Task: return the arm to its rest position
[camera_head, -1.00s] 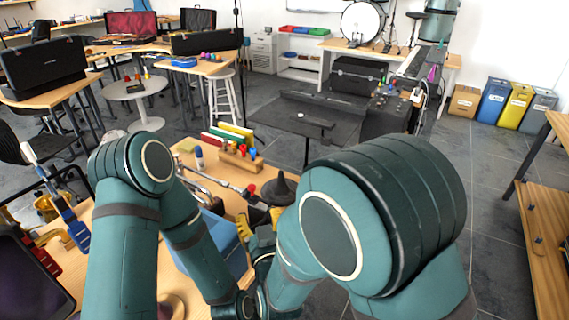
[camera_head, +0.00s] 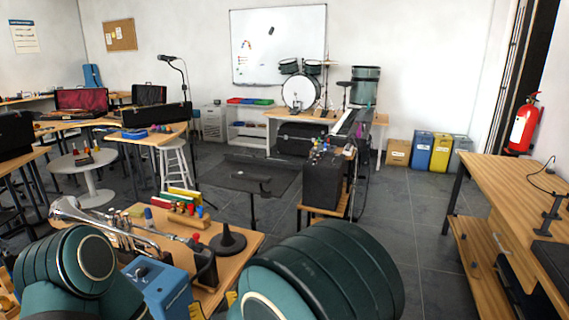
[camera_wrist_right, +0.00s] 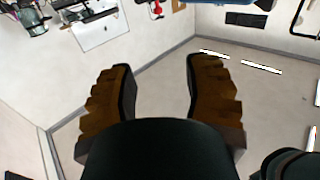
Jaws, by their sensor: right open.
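My right gripper (camera_head: 214,304) shows only as yellow fingertip pieces at the bottom of the head view, beside my large teal arm link. In the right wrist view my right gripper (camera_wrist_right: 158,65) has its two brown, ridged fingers wide apart with nothing between them. My right arm (camera_head: 325,275) fills the bottom middle of the head view. Another teal arm joint of mine (camera_head: 68,265) is at the bottom left. My left gripper is not in view.
Near the right gripper, a wooden table (camera_head: 247,243) holds a silver trumpet (camera_head: 110,232), a blue case (camera_head: 163,290) and a dark cone-shaped stand (camera_head: 228,240). A wooden workbench (camera_head: 500,195) stands at the right. Grey floor (camera_head: 405,225) lies clear between them.

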